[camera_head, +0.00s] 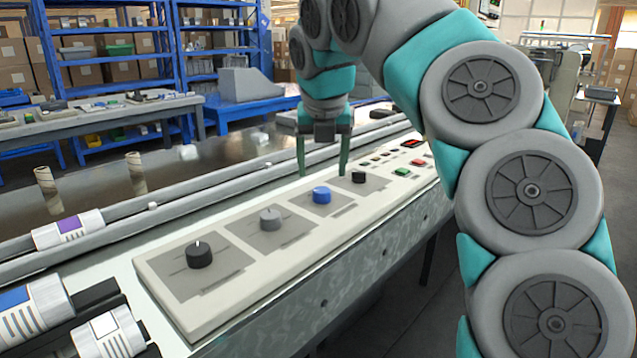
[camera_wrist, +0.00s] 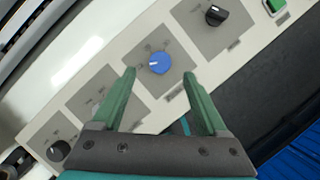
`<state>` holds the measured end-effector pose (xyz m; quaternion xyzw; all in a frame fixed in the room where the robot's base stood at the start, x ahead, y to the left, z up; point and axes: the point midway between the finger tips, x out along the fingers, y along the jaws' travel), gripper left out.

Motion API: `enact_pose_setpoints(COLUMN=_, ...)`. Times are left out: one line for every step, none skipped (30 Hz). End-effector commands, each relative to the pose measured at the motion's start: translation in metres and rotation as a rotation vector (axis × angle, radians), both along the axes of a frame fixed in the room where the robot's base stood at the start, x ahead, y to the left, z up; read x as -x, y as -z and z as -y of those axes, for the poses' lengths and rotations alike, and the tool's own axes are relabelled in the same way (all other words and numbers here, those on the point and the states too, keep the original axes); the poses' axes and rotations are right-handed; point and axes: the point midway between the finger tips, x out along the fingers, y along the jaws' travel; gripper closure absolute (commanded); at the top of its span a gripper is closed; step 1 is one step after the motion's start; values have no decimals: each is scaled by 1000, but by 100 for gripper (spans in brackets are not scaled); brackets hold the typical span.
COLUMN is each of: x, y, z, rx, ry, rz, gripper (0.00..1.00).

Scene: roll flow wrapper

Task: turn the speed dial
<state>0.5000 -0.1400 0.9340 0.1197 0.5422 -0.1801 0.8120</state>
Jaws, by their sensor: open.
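Several dials sit in a row on a cream control panel (camera_head: 215,300). They are a black dial (camera_head: 199,254) at the near end, a grey dial (camera_head: 270,218), a blue dial (camera_head: 321,195) and a black dial (camera_head: 358,177) toward the far end. I cannot read which one is labelled speed. My gripper (camera_head: 322,172) is open and empty, pointing down above the panel near the blue dial. In the wrist view the blue dial (camera_wrist: 159,63) shows just beyond and between the green fingertips (camera_wrist: 159,72), apart from them. The far black dial (camera_wrist: 215,16) is at upper right.
A green button (camera_head: 402,172) and a red button (camera_head: 418,162) lie past the dials. The panel's front edge drops to the floor.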

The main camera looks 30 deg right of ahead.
Motion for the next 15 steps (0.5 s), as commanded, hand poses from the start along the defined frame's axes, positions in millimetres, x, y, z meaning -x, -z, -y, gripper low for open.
enact_pose_setpoints(x=-2, y=7, z=1, rx=0, ry=-2, rz=-1, gripper=24)
enact_pose_setpoints(x=-3, y=11, z=2, rx=0, ry=-1, rz=-2, gripper=24)
enact_pose_setpoints(x=-5, y=18, z=3, rx=-2, ry=0, rz=-5, gripper=24)
enact_pose_setpoints(x=-7, y=23, z=4, rx=-1, ry=-1, rz=-6, gripper=24)
enact_pose_setpoints(x=-8, y=27, z=5, rx=0, ry=-1, rz=-6, gripper=24)
enact_pose_setpoints(x=-11, y=32, z=5, rx=1, ry=-2, rz=-4, gripper=24)
enact_pose_setpoints(x=-12, y=35, z=6, rx=0, ry=-1, rz=-2, gripper=24)
enact_pose_setpoints(x=-14, y=39, z=7, rx=-1, ry=0, rz=-2, gripper=24)
enact_pose_setpoints(x=-15, y=43, z=8, rx=-2, ry=1, rz=-1, gripper=24)
enact_pose_setpoints(x=-16, y=45, z=8, rx=-2, ry=1, rz=-1, gripper=24)
enact_pose_setpoints(x=-17, y=47, z=9, rx=-1, ry=1, rz=-2, gripper=24)
enact_pose_setpoints(x=-18, y=50, z=9, rx=-1, ry=1, rz=-2, gripper=24)
enact_pose_setpoints(x=-18, y=51, z=9, rx=-1, ry=1, rz=-2, gripper=24)
enact_pose_setpoints(x=-19, y=52, z=9, rx=-1, ry=1, rz=-1, gripper=24)
enact_pose_setpoints(x=-19, y=53, z=9, rx=-1, ry=1, rz=-1, gripper=24)
